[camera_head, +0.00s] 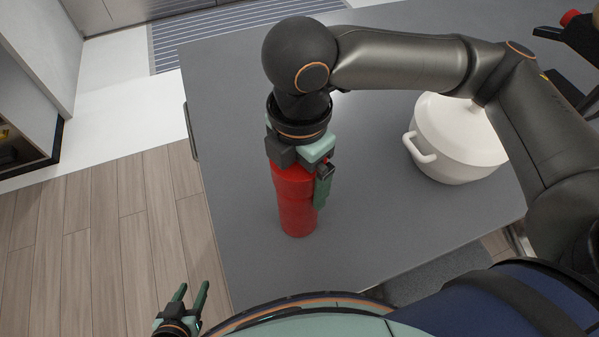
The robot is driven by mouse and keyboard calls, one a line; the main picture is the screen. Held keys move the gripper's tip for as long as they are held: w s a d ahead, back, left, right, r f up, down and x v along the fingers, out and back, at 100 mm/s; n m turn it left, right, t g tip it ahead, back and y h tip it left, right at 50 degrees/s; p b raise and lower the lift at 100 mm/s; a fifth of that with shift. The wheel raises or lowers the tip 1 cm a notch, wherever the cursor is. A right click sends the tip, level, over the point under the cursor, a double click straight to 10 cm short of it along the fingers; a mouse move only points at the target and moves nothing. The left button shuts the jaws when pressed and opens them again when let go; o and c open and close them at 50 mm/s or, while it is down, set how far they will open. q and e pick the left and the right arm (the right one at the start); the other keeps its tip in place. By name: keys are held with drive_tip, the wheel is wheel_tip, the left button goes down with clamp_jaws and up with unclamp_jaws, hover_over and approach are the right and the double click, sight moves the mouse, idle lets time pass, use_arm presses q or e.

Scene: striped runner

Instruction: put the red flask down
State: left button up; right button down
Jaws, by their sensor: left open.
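The red flask (297,207) is upright over the grey table (380,235), near its left side. My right gripper (318,180) comes down on it from above, its arm reaching in from the right. One green finger lies against the flask's right side with no gap showing. The other finger and the flask's top are hidden by the gripper. I cannot tell whether the flask's base touches the table. My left gripper (189,296) is low at the left, over the floor beside the table. Its two green fingers are apart with nothing between them.
A white lidded pot (452,150) with side handles stands on the table to the right of the flask, partly behind my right arm. The table is bare around the flask's base. Wooden floor (95,240) lies to the left, and a striped runner (200,35) lies beyond.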

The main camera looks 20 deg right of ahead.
drive_tip(key=shift+f, duration=0.15)
unclamp_jaws()
wheel_tip(320, 180, up, 12)
drive_tip(key=shift+r+p, duration=0.2)
drive_tip(key=shift+p, duration=0.35)
